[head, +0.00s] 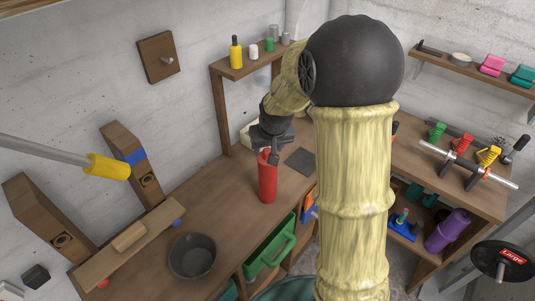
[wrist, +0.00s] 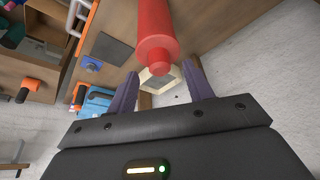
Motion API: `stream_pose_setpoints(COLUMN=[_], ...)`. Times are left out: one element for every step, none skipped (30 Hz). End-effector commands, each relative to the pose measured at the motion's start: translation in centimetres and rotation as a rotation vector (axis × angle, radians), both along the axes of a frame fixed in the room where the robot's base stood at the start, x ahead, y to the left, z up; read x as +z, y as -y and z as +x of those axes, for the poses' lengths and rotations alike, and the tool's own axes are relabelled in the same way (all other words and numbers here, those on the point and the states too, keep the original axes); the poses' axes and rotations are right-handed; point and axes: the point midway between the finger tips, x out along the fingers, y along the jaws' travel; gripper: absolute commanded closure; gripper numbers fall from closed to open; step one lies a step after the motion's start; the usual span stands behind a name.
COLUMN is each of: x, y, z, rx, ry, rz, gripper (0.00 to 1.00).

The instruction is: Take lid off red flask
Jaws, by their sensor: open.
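The red flask (head: 267,183) stands upright on the wooden workbench in the head view. In the wrist view the flask (wrist: 152,20) comes in from the top edge, with its narrower red lid end (wrist: 158,62) facing my gripper. My gripper (head: 269,156) is above the flask's top, and a dark finger overlaps the top there, hiding part of the lid. In the wrist view my gripper (wrist: 161,72) is open, with the lid end between or just beyond its two purplish fingertips. No contact with the fingers is visible.
A dark grey bowl (head: 193,257) and a wooden plank (head: 128,243) lie on the workbench (head: 225,210) left of the flask. A dark flat square (head: 300,161) lies behind right. A shelf (head: 243,68) with small bottles hangs behind. My arm covers the middle.

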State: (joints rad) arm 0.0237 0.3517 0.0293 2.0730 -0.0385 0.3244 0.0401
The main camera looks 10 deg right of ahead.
Motion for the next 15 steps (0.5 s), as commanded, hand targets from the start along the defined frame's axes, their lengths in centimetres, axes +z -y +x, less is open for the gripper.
stream_pose_setpoints(x=[-0.4, -0.9, -1.3, -1.6, -1.9, -2.1, -2.3, -2.4, -2.4, -2.5, -2.5, -2.5, -2.5, -2.5, -2.5], y=[0.1, 0.1, 0.0, 0.0, 0.0, 0.0, 0.0, 0.0, 0.0, 0.1, 0.1, 0.2, 0.2, 0.2, 0.3], z=[0.1, 0.3, 0.5, 0.6, 0.7, 0.8, 0.9, 0.9, 1.0, 1.0, 1.0, 1.0, 1.0, 1.0, 1.0], rx=[0.0, 0.0, 0.0, 0.0, 0.001, 0.001, 0.0, 0.0, 0.0, 0.0, -0.001, -0.002, -0.002, -0.003, -0.004], ry=[-0.005, -0.005, -0.004, -0.004, -0.004, -0.002, -0.001, 0.0, 0.0, 0.0, 0.0, 0.0, 0.0, 0.0, 0.0], rz=[0.0, 0.0, 0.0, 0.0, 0.0, 0.0, 0.0, 0.0, 0.0, 0.0, -0.001, 0.0, 0.0, 0.0, -0.001], gripper=[0.49, 0.49, 0.49, 0.49, 0.49, 0.49, 0.49, 0.49, 0.49, 0.49, 0.49, 0.49, 0.49, 0.49, 0.49])
